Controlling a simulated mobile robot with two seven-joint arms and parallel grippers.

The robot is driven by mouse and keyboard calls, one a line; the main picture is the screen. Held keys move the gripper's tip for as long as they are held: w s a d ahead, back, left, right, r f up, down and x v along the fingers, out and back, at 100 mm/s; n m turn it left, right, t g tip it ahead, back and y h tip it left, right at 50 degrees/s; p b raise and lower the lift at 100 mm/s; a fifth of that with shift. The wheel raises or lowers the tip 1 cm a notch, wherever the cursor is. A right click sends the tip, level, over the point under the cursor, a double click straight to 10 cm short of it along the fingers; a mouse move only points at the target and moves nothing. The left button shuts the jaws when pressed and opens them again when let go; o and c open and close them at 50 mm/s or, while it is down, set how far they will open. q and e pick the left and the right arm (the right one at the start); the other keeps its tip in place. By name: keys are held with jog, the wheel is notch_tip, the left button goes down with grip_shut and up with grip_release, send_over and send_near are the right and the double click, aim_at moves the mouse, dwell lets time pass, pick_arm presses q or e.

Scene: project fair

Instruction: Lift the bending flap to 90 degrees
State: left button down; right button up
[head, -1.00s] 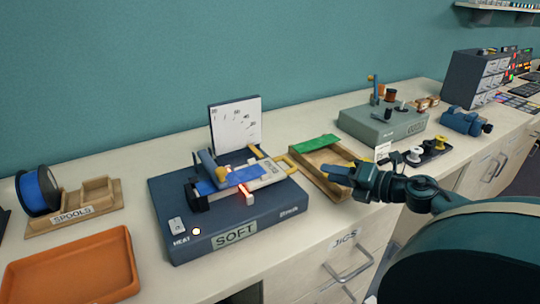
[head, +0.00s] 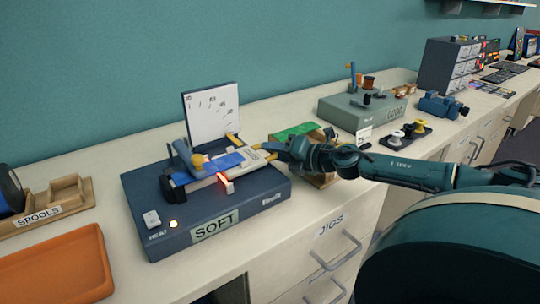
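The bender is a dark blue box (head: 255,205) labelled SOFT on the counter. A blue strip (head: 226,162) lies across its top beside a red glowing line. The pale bending flap (head: 250,160) lies about flat on the right of the top, with a yellow handle (head: 262,147) at its right end. A white angle board (head: 212,112) stands upright behind it. My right gripper (head: 272,149) is at the handle, its fingertips overlapping it in view. I cannot tell whether the fingers are closed on it. My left gripper is out of view.
A wooden tray (head: 322,180) with a green sheet (head: 298,131) stands just right of the bender, partly behind my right gripper. An orange tray (head: 55,265) and a wooden spool holder (head: 45,213) are at left. A grey-green device (head: 362,112) stands further right.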

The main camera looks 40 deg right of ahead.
jog(key=shift+x, duration=0.95)
jog(key=shift+c, duration=0.3)
grip_shut()
